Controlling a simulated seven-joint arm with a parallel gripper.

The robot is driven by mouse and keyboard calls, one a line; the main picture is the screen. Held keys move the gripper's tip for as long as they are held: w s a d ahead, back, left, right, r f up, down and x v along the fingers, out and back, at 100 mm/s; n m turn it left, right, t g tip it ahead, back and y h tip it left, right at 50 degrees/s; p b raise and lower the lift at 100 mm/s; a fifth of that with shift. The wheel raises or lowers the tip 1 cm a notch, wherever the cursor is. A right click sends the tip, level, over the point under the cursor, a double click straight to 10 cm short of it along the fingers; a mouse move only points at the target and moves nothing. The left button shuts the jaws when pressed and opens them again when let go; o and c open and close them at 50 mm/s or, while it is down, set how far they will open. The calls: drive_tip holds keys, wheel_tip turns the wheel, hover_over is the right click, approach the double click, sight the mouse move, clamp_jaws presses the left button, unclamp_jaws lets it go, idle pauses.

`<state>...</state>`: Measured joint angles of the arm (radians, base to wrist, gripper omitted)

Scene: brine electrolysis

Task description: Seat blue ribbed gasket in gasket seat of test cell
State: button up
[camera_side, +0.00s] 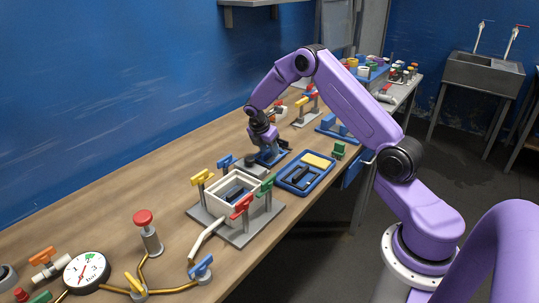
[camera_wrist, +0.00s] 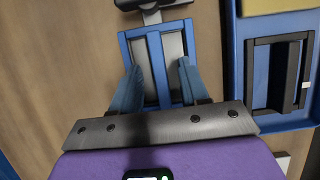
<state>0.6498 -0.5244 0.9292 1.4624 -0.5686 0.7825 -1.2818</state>
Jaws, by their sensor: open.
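A blue rectangular frame with a middle rib (camera_wrist: 155,65), which looks like the blue ribbed gasket, lies below my gripper (camera_wrist: 160,67). Grey shows through its openings. My gripper is open, with one fingertip on each side of the middle rib in the wrist view; whether they touch the frame I cannot tell. In the side view my gripper (camera_side: 266,148) is low over this blue piece (camera_side: 272,158), partly covering it. The test cell, a pale open box (camera_side: 218,200) on a grey plate, stands nearer the camera; its gasket seat is not clearly visible.
A blue tray (camera_side: 284,185) holds a yellow block and a dark frame; its rim (camera_wrist: 234,70) is close right of my gripper. Coloured clamp handles (camera_side: 243,207) surround the cell. A dark object (camera_wrist: 155,14) lies beyond the frame. A gauge (camera_side: 87,272) and piping fill the bench's near end.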

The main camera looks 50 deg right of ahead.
drive_tip(key=shift+f, duration=0.25)
clamp_jaws()
drive_tip(key=shift+r, duration=0.2)
idle(0.3)
